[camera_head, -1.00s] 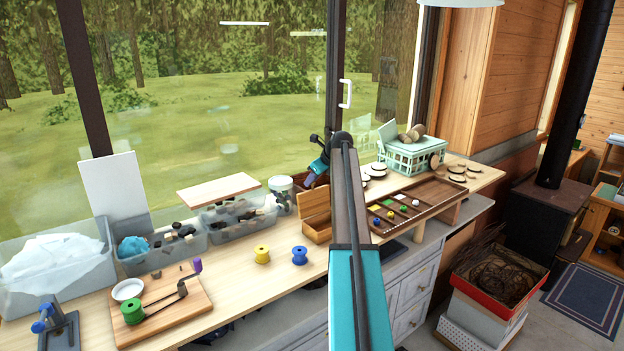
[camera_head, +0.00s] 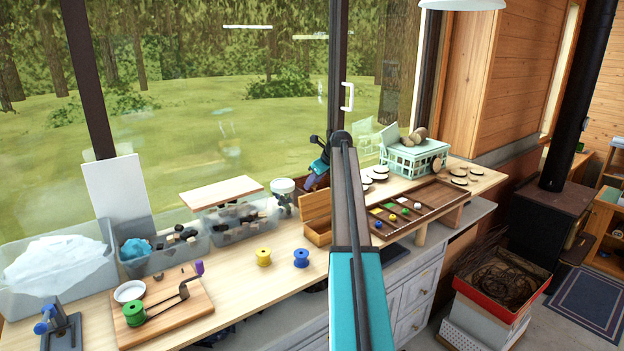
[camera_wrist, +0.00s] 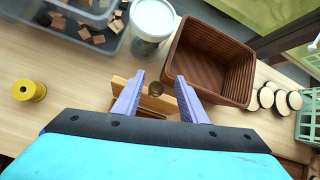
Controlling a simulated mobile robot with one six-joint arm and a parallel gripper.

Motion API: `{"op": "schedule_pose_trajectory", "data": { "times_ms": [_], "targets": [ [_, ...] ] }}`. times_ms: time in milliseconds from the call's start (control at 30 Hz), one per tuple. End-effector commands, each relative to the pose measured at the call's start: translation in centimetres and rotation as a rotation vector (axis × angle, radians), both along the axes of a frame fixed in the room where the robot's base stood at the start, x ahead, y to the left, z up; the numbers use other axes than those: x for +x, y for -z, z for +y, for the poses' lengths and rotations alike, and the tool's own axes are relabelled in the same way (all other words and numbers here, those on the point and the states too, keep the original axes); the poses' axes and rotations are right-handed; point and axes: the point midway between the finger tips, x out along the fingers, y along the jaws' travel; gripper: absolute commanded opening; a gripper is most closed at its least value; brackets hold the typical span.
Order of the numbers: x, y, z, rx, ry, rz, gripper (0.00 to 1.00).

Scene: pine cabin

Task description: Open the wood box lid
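The wood box (camera_head: 318,235) stands on the workbench, partly behind my arm. Its wooden lid panel (camera_head: 314,207) appears raised and tilted up at the far side. My gripper (camera_head: 312,182) is beyond the panel, with its tips near a brown basket. In the wrist view the purple fingers of my gripper (camera_wrist: 159,76) are spread apart. Part of the wooden box (camera_wrist: 120,84) shows below and between them, with a small round brass-coloured piece between the fingers. Whether the fingers touch the wood cannot be told.
The brown ribbed basket (camera_wrist: 215,60) and a white-lidded jar (camera_wrist: 153,20) flank the fingertips. A yellow spool (camera_head: 263,257) and a blue spool (camera_head: 301,258) stand left of the box. A compartment tray (camera_head: 440,196) lies to the right. Bare bench shows in front of the bins.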

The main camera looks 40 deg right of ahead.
Motion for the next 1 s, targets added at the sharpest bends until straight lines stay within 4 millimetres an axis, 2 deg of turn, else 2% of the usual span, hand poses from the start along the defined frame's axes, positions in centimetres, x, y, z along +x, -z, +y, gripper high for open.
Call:
{"op": "schedule_pose_trajectory", "data": {
  "times_ms": [367, 567, 1000],
  "targets": [
    [-0.7, -0.6, 0.1, 0.002, 0.0, 0.0, 0.38],
    [-2.0, -2.2, 0.3, 0.001, -0.001, -0.001, 0.38],
    [-5.5, -7.0, 0.6, -0.001, 0.0, -0.001, 0.38]
  ]
}}
